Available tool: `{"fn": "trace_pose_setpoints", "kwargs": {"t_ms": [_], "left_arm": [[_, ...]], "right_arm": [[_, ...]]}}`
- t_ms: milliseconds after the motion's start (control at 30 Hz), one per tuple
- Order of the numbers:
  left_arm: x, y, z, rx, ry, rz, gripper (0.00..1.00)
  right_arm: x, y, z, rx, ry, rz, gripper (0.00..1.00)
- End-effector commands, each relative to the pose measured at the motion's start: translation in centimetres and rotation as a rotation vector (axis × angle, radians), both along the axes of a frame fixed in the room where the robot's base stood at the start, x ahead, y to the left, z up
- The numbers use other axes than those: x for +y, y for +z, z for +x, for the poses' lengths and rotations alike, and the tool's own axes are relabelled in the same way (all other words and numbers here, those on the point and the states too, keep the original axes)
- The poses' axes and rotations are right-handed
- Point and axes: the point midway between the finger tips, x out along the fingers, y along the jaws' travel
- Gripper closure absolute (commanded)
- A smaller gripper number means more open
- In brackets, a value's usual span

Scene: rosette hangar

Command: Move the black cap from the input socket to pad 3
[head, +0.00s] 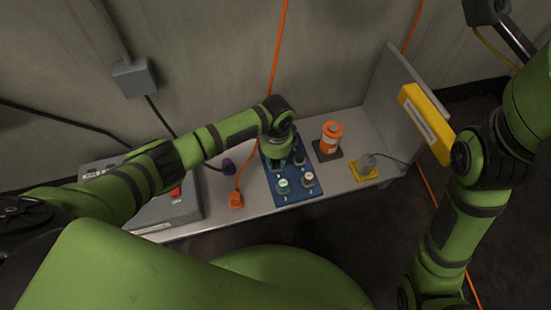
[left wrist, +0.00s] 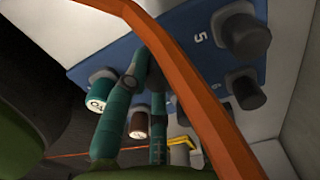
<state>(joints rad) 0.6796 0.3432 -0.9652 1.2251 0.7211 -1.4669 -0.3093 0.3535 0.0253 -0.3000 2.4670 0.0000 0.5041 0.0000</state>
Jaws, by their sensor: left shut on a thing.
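My left gripper (head: 277,165) reaches down over the blue board (head: 299,194), near the middle of its left side. In the left wrist view its green fingers (left wrist: 150,78) are shut on a small dark thing, probably the black cap, mostly hidden by the fingers and an orange cable. I cannot tell whether it touches the board. The pad 3 label is not readable. A teal cap (head: 283,185) and a brown cap (head: 308,179) stand at the board's near end. Dark caps stand beside the 5 (left wrist: 245,35) and the 6 (left wrist: 245,90). My right gripper is not in view.
The orange cable (left wrist: 190,90) crosses close before the left wrist camera. An orange canister (head: 331,138) and a yellow socket block (head: 363,171) stand right of the board. A purple plug (head: 228,166), an orange connector (head: 236,200) and a grey case (head: 184,207) are left.

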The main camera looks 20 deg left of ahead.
Motion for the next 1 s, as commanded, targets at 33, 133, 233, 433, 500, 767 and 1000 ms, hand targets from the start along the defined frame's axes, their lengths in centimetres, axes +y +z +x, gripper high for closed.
{"fn": "trace_pose_setpoints", "kwargs": {"t_ms": [33, 133, 233, 433, 500, 767, 1000], "left_arm": [[0.0, 0.0, 0.0, 0.000, 0.000, 0.000, 0.70], [0.0, 0.0, 0.0, 0.000, 0.000, 0.000, 0.46], [0.0, 0.0, 0.0, 0.000, 0.000, 0.000, 0.46], [0.0, 0.1, 0.0, 0.000, 0.000, 0.000, 0.46], [0.0, 0.4, 0.0, 0.000, 0.000, 0.000, 0.46], [-0.1, 5.0, 0.2, -0.005, -0.001, -0.002, 0.46], [-0.1, 9.7, 0.1, -0.004, -0.001, 0.000, 0.46]], "right_arm": [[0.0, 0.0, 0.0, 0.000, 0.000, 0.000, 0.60], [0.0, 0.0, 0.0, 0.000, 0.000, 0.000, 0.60], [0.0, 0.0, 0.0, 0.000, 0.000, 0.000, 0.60], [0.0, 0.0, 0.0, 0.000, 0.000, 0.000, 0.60], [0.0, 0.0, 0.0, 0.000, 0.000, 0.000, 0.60], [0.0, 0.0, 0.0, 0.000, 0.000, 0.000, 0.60], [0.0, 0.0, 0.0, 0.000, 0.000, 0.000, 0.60]]}}
